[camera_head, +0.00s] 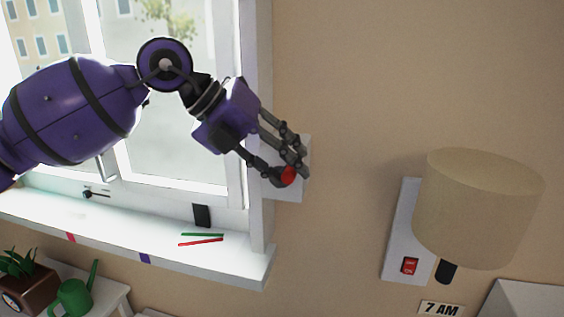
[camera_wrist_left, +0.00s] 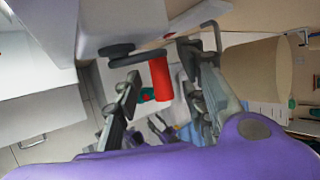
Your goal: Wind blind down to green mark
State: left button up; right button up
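My left gripper (camera_head: 293,166) is at the white wall plate (camera_head: 292,190), just right of the window frame. A red crank handle (camera_head: 288,175) shows at its fingertips. In the left wrist view the red handle (camera_wrist_left: 160,77) hangs from a dark crank arm (camera_wrist_left: 138,57) on a pale box. The fingers stand on either side of the handle, with gaps visible, so the gripper looks open around it. A thin green strip (camera_head: 202,235) lies on the sill above a red one; I cannot tell whether it is the mark. I see no blind fabric. My right gripper is not in view.
The white sill (camera_head: 120,232) carries a small black block (camera_head: 202,215). A beige lamp (camera_head: 478,208) with a red switch (camera_head: 410,265) is on the right. A green watering can (camera_head: 75,297) and a plant stand lower left. The wall between window and lamp is clear.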

pick_arm(q)
grip_shut()
jog(key=shift+d+r, duration=0.1)
jog(key=y+p, duration=0.1)
jog(key=d+y+p, duration=0.1)
jog(key=p, duration=0.1)
jog(key=shift+s+r+m, duration=0.25)
jog(key=shift+s+m, duration=0.05)
jog(key=shift+d+f+y+p, duration=0.15)
jog(key=shift+d+y+p, duration=0.05)
jog(key=shift+y+p, duration=0.3)
jog(key=shift+d+f+t+y, duration=0.15)
jog(key=shift+f+t+y, duration=0.05)
jog(key=shift+t+y, duration=0.1)
jog(key=shift+d+f+m+y, duration=0.35)
jog(key=shift+f+y, duration=0.3)
jog(key=shift+y, duration=0.25)
jog(key=shift+d+f+y, duration=0.15)
jog(key=shift+f+y, duration=0.2)
jog(key=shift+y, duration=0.25)
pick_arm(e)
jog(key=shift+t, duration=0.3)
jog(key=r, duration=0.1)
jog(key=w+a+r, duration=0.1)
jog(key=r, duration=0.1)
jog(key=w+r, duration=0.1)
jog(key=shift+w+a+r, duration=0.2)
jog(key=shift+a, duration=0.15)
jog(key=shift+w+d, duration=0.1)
